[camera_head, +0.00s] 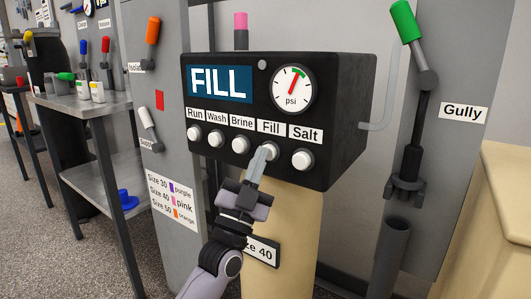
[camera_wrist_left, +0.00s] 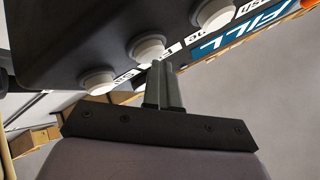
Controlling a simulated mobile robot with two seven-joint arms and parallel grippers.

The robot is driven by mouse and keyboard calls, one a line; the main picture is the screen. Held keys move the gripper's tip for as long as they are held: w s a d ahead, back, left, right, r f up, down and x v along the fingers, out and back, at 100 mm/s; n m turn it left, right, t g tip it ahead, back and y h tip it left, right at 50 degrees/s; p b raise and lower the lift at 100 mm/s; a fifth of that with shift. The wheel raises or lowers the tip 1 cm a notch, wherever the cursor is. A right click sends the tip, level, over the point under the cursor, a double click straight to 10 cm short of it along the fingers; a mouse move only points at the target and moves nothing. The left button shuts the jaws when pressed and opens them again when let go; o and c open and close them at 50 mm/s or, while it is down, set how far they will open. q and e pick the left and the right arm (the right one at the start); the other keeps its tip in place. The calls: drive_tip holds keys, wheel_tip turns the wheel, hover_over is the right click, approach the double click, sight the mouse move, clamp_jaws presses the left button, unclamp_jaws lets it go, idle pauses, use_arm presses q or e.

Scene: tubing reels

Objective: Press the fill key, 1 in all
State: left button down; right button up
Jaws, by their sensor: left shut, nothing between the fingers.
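The black control box (camera_head: 345,95) carries a row of white keys under the labels Run, Wash, Brine, Fill and Salt. The Fill key (camera_head: 269,150) is partly hidden behind the tip of my left gripper (camera_head: 258,166), which is shut and empty. The fingertips overlap the key's lower left; I cannot tell for sure whether they touch or press it. In the left wrist view, the closed fingers (camera_wrist_left: 161,82) reach up to a white key (camera_wrist_left: 146,49). The display (camera_head: 219,83) reads FILL. My right gripper is not in view.
The Brine key (camera_head: 240,145) and Salt key (camera_head: 302,159) sit close on either side. A psi gauge (camera_head: 292,87) is above. A green-handled lever (camera_head: 405,22) stands at the right by the Gully label (camera_head: 463,112). A tan cylinder (camera_head: 285,225) is below the box.

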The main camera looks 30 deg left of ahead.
use_arm(q)
drive_tip(key=shift+s+f+h, duration=0.3)
drive_tip(key=shift+s+f, duration=0.05)
drive_tip(key=shift+s, duration=0.3)
drive_tip(key=shift+s, duration=0.1)
drive_tip(key=s+p, duration=0.2)
drive_tip(key=s, duration=0.3)
drive_tip(key=shift+a, duration=0.2)
idle(0.6)
